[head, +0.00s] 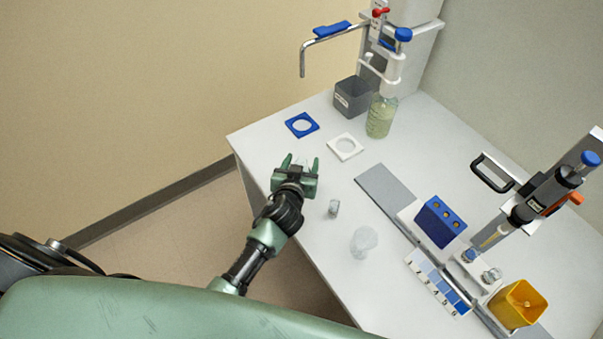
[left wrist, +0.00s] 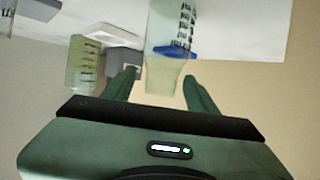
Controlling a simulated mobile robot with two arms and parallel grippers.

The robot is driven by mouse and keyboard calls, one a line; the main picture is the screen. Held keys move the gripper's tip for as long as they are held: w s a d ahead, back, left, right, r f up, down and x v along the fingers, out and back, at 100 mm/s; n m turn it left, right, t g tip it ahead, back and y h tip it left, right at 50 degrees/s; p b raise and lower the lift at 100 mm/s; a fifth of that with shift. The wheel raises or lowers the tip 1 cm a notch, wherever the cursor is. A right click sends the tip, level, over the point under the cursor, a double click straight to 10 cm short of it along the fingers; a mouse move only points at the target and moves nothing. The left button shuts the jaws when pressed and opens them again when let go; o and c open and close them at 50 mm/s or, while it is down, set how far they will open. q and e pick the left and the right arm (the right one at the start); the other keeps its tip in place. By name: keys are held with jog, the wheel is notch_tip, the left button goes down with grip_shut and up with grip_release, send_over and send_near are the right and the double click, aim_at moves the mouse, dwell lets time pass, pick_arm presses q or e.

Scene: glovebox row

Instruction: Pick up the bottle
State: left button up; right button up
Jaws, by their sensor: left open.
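In the left wrist view, which looks turned over, a clear bottle (left wrist: 165,75) with dark graduation marks shows between my gripper's two fingers. In the head view it is hard to make out. My left gripper (head: 301,161) is open over the left edge part of the white bench; its fingers also show in the left wrist view (left wrist: 162,88). I cannot tell whether they touch the clear bottle. Another bottle, with pale green liquid (head: 380,118), stands at the back under a dispenser, apart from my gripper; it also shows in the left wrist view (left wrist: 85,62). My right gripper is not in view.
A small vial (head: 334,208) and a clear vessel (head: 363,241) stand to the right. A blue rack (head: 440,222) and yellow box (head: 517,304) are farther right.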

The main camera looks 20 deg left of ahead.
pick_arm(q)
grip_shut()
